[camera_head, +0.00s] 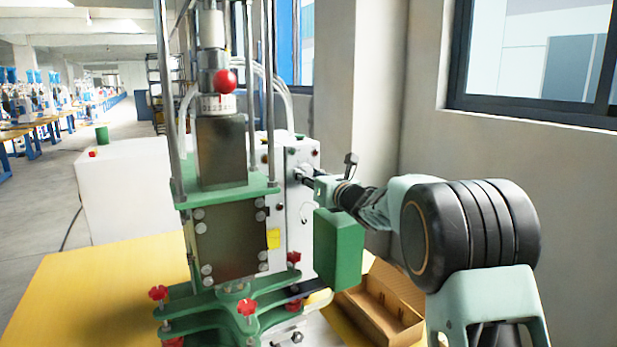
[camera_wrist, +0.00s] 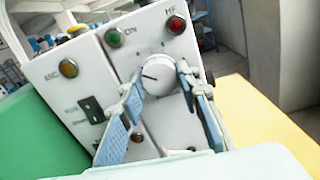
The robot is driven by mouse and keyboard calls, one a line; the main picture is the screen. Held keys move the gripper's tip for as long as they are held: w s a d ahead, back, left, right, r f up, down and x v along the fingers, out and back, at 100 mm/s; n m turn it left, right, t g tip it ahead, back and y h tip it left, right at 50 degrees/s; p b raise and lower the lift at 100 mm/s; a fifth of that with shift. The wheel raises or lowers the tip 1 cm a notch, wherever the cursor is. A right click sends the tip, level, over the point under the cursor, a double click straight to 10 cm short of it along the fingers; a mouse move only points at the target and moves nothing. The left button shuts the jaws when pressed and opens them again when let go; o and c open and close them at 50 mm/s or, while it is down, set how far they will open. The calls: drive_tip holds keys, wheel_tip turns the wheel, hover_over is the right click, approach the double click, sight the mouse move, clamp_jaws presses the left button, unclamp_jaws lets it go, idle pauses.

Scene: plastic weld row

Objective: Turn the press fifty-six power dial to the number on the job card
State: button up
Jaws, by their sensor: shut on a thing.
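The power dial (camera_wrist: 160,74) is a round white knob on the white front panel of the press (camera_wrist: 62,95). A dark pointer line on it points to the picture's left. Small marks surround the dial, but their numbers are too small to read surely. My gripper (camera_wrist: 158,80) has one blue-padded finger on each side of the dial and is shut on it. In the head view my gripper (camera_head: 306,179) reaches the panel from the right, and the dial is hidden there.
Red (camera_wrist: 176,25), green (camera_wrist: 113,38) and amber (camera_wrist: 68,68) lamps or buttons and a dark switch (camera_wrist: 91,109) surround the dial. A green press column stands left of my arm. A cardboard box (camera_head: 385,312) lies below my arm on the yellow table (camera_head: 75,300).

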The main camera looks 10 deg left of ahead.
drive_tip(key=shift+r+m+b, duration=0.1)
drive_tip(key=shift+m+b, duration=0.7)
drive_tip(key=shift+m, duration=6.9)
drive_tip(key=shift+a, duration=0.1)
drive_tip(key=o, duration=1.1)
drive_tip(key=v, duration=1.2)
